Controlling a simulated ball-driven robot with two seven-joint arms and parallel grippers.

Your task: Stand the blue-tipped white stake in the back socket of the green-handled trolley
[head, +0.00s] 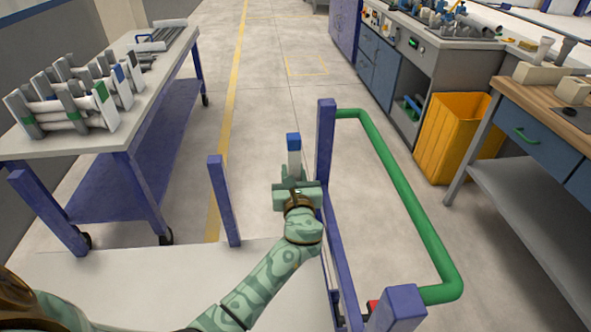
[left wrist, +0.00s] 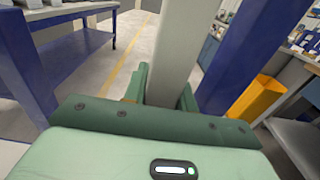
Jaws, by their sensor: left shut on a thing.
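The white stake with a blue tip (head: 294,157) stands roughly upright in my left gripper (head: 297,186), close to the left of a tall blue-purple post. In the left wrist view the stake (left wrist: 178,42) rises between the fingers of my left gripper (left wrist: 162,88). The trolley has a white deck (head: 115,285), blue-purple posts and a green handle (head: 395,185) on its right side. The gripper is near the trolley's far right corner. The stake's lower end and any socket under it are hidden by the gripper and arm. My right gripper is not in view.
The tall post (head: 325,150) stands right beside the stake, and another post (head: 224,200) is to the left. A cart (head: 150,90) with racks of pipes stands at the left. An orange bin (head: 455,135) and workbenches are at the right. The floor beyond is clear.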

